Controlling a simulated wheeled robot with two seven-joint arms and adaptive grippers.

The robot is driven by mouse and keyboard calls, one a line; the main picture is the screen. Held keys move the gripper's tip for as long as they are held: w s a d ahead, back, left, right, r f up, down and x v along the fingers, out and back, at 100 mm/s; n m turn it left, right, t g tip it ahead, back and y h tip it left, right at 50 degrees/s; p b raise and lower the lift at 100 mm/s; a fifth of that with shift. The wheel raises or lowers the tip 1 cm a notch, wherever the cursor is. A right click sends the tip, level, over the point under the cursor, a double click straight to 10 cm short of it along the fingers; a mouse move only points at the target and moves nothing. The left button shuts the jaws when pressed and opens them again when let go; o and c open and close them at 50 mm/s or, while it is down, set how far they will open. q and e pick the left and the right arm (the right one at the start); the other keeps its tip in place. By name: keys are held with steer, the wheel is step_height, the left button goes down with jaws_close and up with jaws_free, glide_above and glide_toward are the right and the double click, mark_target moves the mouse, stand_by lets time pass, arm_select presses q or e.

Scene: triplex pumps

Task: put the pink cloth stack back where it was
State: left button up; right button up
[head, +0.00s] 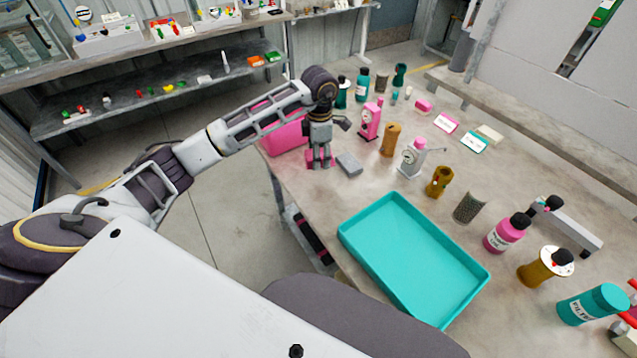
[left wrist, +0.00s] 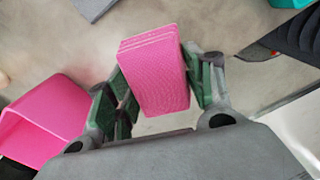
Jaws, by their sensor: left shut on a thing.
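The pink cloth stack (left wrist: 155,75) is a small block of folded layers. In the left wrist view it sits between the green finger pads of my left gripper (left wrist: 160,85), which is shut on it. In the head view my left gripper (head: 319,163) points down over the left edge of the table, with a little pink of the stack (head: 311,158) showing. The fingers hide most of the stack there. I cannot tell whether it touches the table. My right gripper is not in view.
A pink bin (head: 285,138) stands just left of my left gripper. A grey block (head: 348,164) lies close on its right. A teal tray (head: 412,258) is nearer on the table (head: 330,205). Bottles, a pink dispenser (head: 370,120) and a white dispenser (head: 412,158) stand to the right.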

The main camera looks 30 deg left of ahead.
arm_select(q)
glide_above(319, 183)
steer(key=shift+f, duration=3.15)
steer(key=shift+d, duration=0.1)
steer(key=shift+f+p, duration=0.35)
steer(key=shift+f, duration=1.5)
steer(key=shift+f, duration=0.2)
steer(key=o, duration=1)
steer(key=shift+c, duration=0.2)
steer(key=shift+r, duration=0.2)
steer(key=shift+r, duration=6)
